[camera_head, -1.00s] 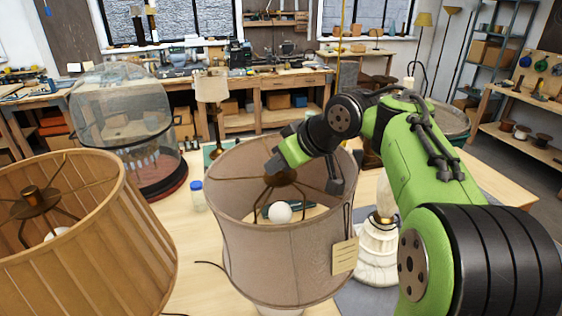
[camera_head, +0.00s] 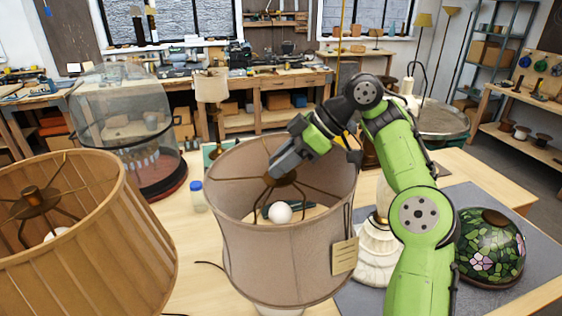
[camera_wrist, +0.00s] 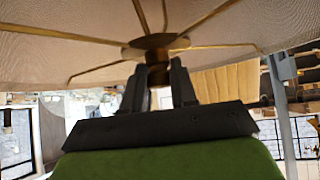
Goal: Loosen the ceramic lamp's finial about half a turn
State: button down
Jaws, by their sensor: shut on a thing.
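The ceramic lamp's finial (camera_wrist: 157,44) shows in the wrist view as a dark bronze knob at the hub of the shade's spokes. My gripper (camera_wrist: 159,70) is shut on it, with one finger on each side. In the head view my gripper (camera_head: 275,168) reaches down into the top of the grey-beige lampshade (camera_head: 285,245). The finial there is mostly hidden behind my fingers, above the brass hub (camera_head: 284,178). A white bulb (camera_head: 279,212) shows inside the shade. A paper tag (camera_head: 344,256) hangs on the shade's right side.
A pleated tan lampshade (camera_head: 100,240) stands close at the left. A glass dome (camera_head: 120,115) on a red base and a small blue-capped jar (camera_head: 197,196) stand behind. A stained-glass shade (camera_head: 490,248) sits on a grey mat at the right.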

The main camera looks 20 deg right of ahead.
jog(key=shift+n+g, duration=1)
jog(key=shift+n, duration=0.3)
jog(key=c, duration=0.9)
grip_release()
jog(key=shift+a, duration=0.1)
